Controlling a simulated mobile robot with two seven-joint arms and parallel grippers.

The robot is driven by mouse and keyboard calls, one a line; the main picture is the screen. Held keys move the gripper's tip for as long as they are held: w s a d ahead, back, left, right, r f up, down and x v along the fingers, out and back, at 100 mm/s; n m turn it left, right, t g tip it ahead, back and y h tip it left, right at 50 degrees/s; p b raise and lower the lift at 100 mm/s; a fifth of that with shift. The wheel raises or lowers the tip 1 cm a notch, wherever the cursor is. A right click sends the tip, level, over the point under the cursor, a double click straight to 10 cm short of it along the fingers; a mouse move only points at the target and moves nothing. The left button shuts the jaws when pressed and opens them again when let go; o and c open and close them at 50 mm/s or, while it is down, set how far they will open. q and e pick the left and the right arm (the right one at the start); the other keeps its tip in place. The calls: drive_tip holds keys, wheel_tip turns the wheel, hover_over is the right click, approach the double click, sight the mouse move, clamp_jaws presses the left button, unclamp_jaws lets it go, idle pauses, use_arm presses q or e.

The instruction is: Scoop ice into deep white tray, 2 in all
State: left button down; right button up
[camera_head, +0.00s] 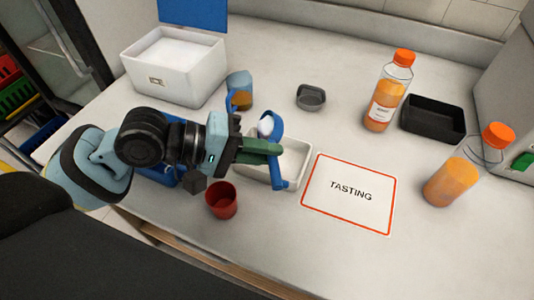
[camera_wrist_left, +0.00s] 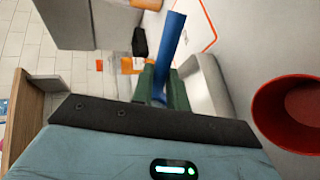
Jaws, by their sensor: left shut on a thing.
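My left gripper (camera_head: 270,148) is shut on a blue scoop (camera_head: 279,178). The scoop's bowl (camera_head: 277,120) is on the far side of the fingers and holds something white (camera_head: 265,126), which looks like ice. The gripper and scoop are over the deep white tray (camera_head: 296,158) and hide much of its inside, so I cannot tell what lies in it. In the left wrist view the blue handle (camera_wrist_left: 174,40) sticks out from between the fingers (camera_wrist_left: 162,88), with the white tray (camera_wrist_left: 205,85) beside it. A white ice box (camera_head: 190,83) with its blue lid up stands at the back left. My right gripper is not in view.
A red cup (camera_head: 221,200) stands just in front of the tray. A "TASTING" card (camera_head: 340,205) lies to its right. The front right counter is clear.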

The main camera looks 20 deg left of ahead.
use_arm(q)
drive_tip(key=h+b, duration=0.1)
drive_tip(key=b, duration=0.2)
drive_tip(key=t+h+b, duration=0.1)
drive_tip(key=h+b, duration=0.1)
drive_tip(key=b, duration=0.1)
drive_tip(key=shift+s+a+f+t, duration=0.1)
drive_tip(key=shift+a+f+t, duration=0.05)
drive_tip(key=shift+f+t, duration=0.2)
idle(0.6)
drive_tip(key=shift+s, duration=0.1)
